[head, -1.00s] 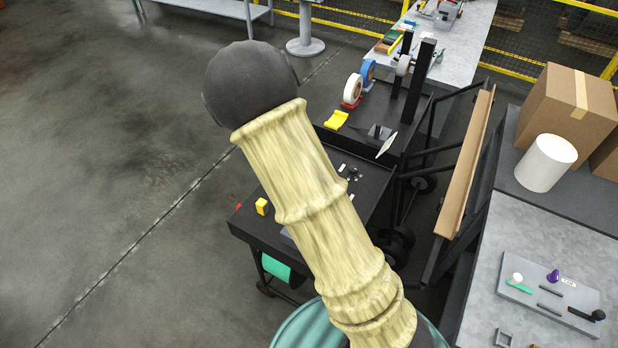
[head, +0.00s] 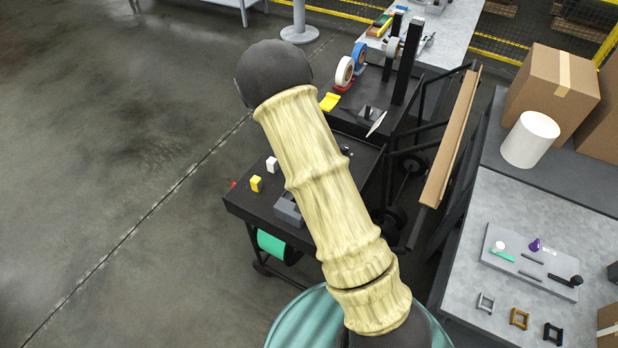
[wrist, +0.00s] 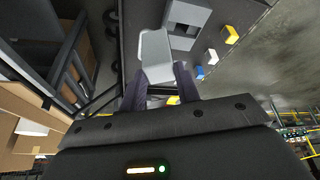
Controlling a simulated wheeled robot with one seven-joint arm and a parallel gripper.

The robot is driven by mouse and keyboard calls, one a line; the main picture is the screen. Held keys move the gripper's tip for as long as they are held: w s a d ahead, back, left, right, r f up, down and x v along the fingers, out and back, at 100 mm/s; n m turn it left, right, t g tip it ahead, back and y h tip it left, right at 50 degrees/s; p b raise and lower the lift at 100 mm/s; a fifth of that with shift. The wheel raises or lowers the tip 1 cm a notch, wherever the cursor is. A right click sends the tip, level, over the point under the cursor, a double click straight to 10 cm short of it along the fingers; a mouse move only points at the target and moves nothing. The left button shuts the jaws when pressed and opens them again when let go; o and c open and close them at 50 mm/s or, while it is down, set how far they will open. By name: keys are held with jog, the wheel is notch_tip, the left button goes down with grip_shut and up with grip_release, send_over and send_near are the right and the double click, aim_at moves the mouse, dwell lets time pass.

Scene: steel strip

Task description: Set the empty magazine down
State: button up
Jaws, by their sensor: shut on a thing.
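My gripper (wrist: 158,88) shows in the wrist view, with its two dark fingers shut on a light grey, flat piece, the magazine (wrist: 156,54). The magazine sticks out beyond the fingertips, over the dark cart top. I cannot see whether it touches the surface or whether it is empty inside. A grey block with recesses (wrist: 184,24) lies just beyond it in the wrist view, and it also shows on the cart in the head view (head: 288,209). In the head view my arm hides the gripper and the magazine.
The black cart top (head: 243,203) carries a yellow block (head: 256,184) and a white block (head: 272,164) left of the grey block. Tape rolls (head: 345,71) stand at its far end. A bench (head: 510,215) with a grey tray stands right.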

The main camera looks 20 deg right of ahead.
jog(key=s+a+f+n+y+b, duration=0.1)
jog(key=f+n+b, duration=0.1)
jog(key=f+b, duration=0.6)
jog(key=s+f+n+b, duration=0.2)
jog(key=f+b, duration=0.6)
jog(key=f, duration=0.6)
jog(key=shift+a+f+y, duration=0.25)
jog(key=shift+a+y, duration=0.1)
jog(key=shift+y, duration=0.05)
jog(key=shift+r, duration=0.1)
